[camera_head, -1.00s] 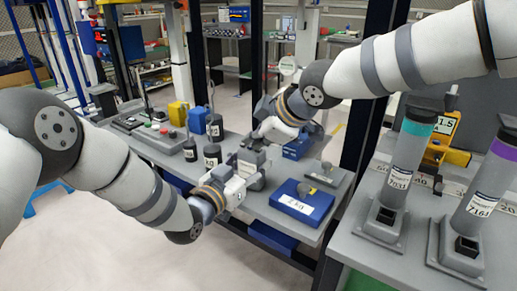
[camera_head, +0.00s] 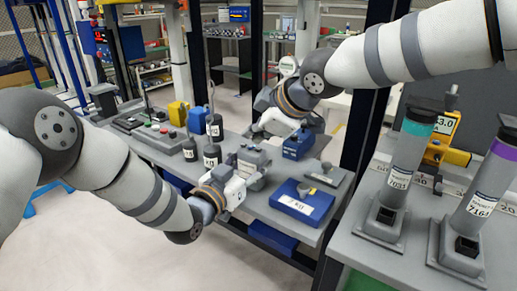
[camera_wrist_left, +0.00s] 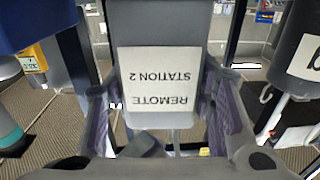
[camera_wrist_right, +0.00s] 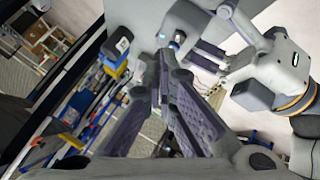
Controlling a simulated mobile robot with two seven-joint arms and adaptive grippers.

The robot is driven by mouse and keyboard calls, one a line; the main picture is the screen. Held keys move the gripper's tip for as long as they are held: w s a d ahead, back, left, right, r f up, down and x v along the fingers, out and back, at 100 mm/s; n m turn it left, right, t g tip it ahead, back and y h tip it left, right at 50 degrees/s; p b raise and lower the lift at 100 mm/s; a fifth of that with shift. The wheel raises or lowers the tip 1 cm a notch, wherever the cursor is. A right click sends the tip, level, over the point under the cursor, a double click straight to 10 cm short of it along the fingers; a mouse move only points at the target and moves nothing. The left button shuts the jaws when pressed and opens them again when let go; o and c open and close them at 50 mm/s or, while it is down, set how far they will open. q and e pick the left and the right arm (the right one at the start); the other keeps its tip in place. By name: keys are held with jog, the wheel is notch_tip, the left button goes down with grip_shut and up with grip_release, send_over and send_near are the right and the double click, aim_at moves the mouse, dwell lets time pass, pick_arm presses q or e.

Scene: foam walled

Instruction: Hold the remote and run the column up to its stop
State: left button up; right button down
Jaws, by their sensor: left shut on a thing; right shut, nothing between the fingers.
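The remote (camera_head: 254,158) is a grey box. Its white label (camera_wrist_left: 160,88) reads "REMOTE STATION 2" upside down in the left wrist view. My left gripper (camera_head: 236,180) is shut on it, with a finger pad on each side, above the grey bench. I cannot tell which post is the task's column.
A blue case (camera_head: 302,203) and a grey plate lie on the bench. Dark weights (camera_head: 212,156) stand left of the remote. A blue box (camera_head: 297,146) is behind it. Tubes with teal (camera_head: 416,129) and purple (camera_head: 503,150) bands stand at right, near a yellow device (camera_head: 443,150).

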notch_tip(320, 180, up, 5)
dwell(0.4)
dwell(0.5)
pick_arm(q)
jog(key=o, duration=1.3)
